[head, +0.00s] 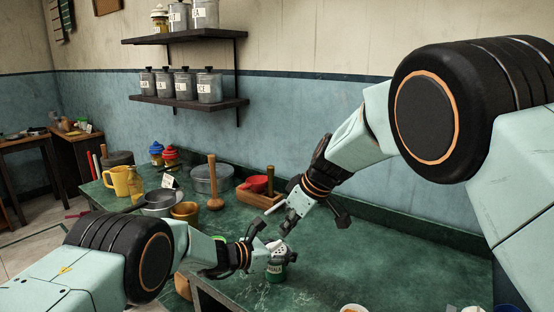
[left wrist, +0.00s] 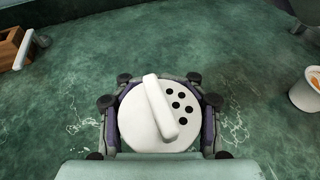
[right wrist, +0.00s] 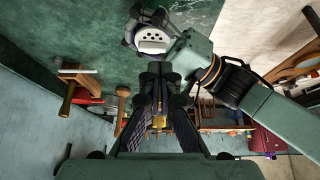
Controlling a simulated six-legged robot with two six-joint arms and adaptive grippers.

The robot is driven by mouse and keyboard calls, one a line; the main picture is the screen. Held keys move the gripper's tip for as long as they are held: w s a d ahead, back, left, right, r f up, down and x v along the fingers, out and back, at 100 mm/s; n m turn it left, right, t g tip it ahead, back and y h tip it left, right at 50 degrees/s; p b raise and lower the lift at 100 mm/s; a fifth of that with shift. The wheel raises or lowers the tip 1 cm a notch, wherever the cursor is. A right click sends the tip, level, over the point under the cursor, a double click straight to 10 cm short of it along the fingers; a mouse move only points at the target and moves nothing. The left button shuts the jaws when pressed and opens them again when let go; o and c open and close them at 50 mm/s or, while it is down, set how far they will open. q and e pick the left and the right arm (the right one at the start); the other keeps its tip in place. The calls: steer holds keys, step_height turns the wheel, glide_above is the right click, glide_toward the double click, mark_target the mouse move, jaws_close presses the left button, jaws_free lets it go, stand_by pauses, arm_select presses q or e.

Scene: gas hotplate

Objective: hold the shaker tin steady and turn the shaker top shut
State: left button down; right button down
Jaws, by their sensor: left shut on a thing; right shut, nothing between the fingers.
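The green shaker tin (head: 276,272) stands on the green counter with a label on its front. My left gripper (head: 262,257) is shut around it. The white shaker top (left wrist: 153,115) shows in the left wrist view between the left fingers (left wrist: 160,112), with a raised bar left of several dark, uncovered holes. The top also shows in the right wrist view (right wrist: 152,40), upper middle. My right gripper (head: 285,226) is shut and empty, above the shaker top and apart from it. Its closed fingers show in the right wrist view (right wrist: 158,75).
A white cup (left wrist: 306,90) stands right of the tin. The right counter (head: 400,255) is mostly clear.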

mark_target(279, 253)
step_height(279, 253, down, 6)
steer(key=w+d, duration=0.2)
stand_by(0.7)
steer(key=shift+w, duration=0.1)
steer(key=shift+w+a, duration=0.1)
steer(key=shift+a, duration=0.5)
stand_by(0.9)
steer(key=shift+s+a, duration=0.1)
steer(key=shift+s, duration=0.2)
stand_by(0.3)
steer(key=shift+s+a, duration=0.2)
steer(key=shift+s, duration=0.1)
steer(key=shift+s, duration=0.1)
steer(key=shift+s+a, duration=0.2)
steer(key=shift+a, duration=0.15)
